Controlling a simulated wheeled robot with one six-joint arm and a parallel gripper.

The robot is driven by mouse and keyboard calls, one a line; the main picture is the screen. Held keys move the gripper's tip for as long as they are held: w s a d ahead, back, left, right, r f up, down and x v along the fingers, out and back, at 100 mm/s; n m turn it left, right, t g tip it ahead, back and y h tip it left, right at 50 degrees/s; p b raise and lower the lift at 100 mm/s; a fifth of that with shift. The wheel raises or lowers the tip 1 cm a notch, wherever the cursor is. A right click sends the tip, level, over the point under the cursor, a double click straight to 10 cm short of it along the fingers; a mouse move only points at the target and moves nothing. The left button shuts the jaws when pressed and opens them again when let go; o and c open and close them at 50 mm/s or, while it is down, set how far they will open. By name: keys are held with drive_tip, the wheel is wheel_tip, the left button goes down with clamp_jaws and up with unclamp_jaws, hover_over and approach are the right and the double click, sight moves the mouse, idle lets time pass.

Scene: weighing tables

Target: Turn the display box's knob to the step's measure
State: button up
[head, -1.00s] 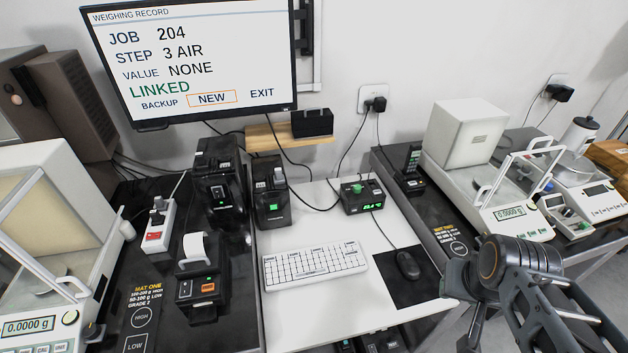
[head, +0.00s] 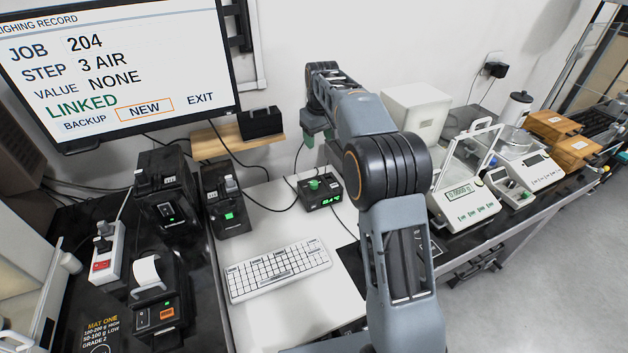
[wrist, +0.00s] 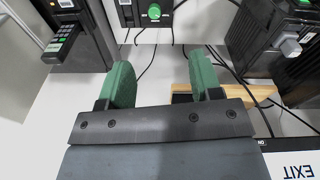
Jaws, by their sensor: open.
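The display box (head: 321,193) is small and black, with a green knob (head: 314,184) on top and a green lit readout too small to read surely. It stands on the white desk behind the keyboard. In the wrist view the knob (wrist: 154,12) shows at the top edge, beyond my fingertips. My gripper (head: 318,138) is open and empty, with green fingers, above and behind the box, apart from the knob. Its fingers (wrist: 158,68) stand wide apart in the wrist view. The screen (head: 115,65) reads JOB 204, STEP 3 AIR, VALUE NONE, LINKED.
A black device (head: 227,210) stands left of the box, and a white keyboard (head: 277,271) lies in front. A wooden shelf (head: 235,140) juts from the wall near my gripper. Loose cables run around the box. Balances (head: 465,190) stand on the right table.

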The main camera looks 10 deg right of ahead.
drive_tip(key=w+f+n, duration=0.1)
drive_tip(key=w+f, duration=0.4)
drive_tip(key=n+g, duration=0.1)
hover_over(314, 182)
wheel_tip(314, 182, down, 5)
wheel_tip(314, 182, down, 15)
drive_tip(key=shift+s+a+b, duration=0.1)
drive_tip(key=shift+b, duration=0.75)
drive_tip(key=c, duration=0.9)
